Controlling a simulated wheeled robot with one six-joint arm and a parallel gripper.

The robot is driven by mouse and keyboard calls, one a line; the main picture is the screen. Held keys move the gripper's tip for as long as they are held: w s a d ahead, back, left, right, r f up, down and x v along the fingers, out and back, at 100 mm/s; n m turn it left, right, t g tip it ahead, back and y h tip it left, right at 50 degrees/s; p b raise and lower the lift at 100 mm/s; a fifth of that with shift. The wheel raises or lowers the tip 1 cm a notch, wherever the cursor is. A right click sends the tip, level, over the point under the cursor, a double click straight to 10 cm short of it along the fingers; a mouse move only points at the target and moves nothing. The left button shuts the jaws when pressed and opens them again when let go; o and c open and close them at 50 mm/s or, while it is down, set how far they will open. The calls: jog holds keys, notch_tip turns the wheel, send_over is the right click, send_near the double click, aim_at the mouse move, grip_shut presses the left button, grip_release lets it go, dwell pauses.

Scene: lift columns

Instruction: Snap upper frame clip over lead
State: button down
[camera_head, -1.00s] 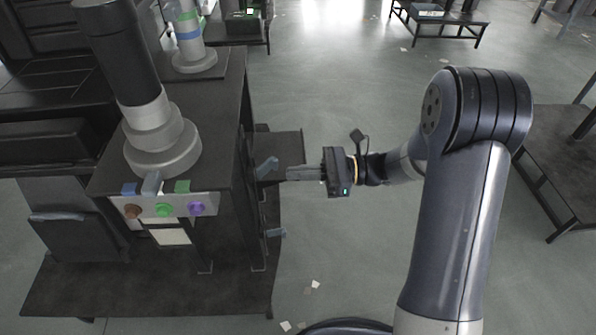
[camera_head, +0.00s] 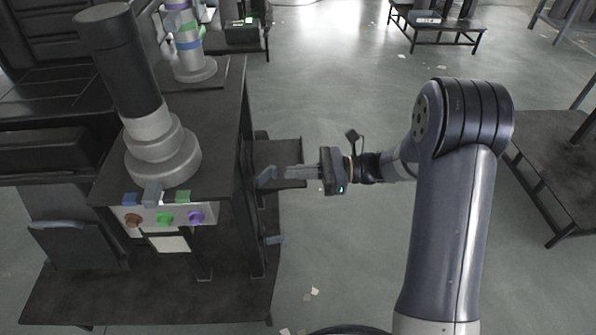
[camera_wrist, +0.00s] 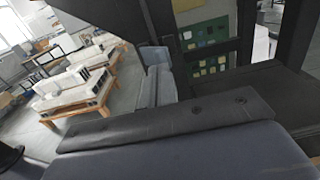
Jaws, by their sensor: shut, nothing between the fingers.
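The upper frame clip (camera_head: 265,176) is a small blue-grey piece sticking out at a slant from the right side of the dark frame. A similar lower clip (camera_head: 274,240) sits below it on the same side. My gripper (camera_head: 287,172) is shut and empty, pointing left, with its tips very close to the upper clip; I cannot tell if they touch. In the wrist view my gripper's grey fingers (camera_wrist: 155,92) point at a blue-grey piece (camera_wrist: 157,57), likely the upper clip. I cannot make out the lead in either view.
The dark bench (camera_head: 215,130) carries a black-and-grey column (camera_head: 160,150). Its front panel (camera_head: 150,212) has brown, green and purple round sockets. A low dark shelf (camera_head: 280,152) lies behind the gripper. Open floor (camera_head: 350,270) lies to the right of the frame.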

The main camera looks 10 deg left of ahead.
jog(key=shift+a, duration=0.15)
jog(key=shift+s+a, duration=0.15)
jog(key=shift+a, duration=0.3)
jog(key=shift+a, duration=0.25)
jog(key=p+v, duration=0.1)
jog(key=v, duration=0.6)
dwell(0.5)
jog(key=x, duration=0.7)
jog(key=shift+b, duration=0.4)
jog(key=shift+d, duration=0.15)
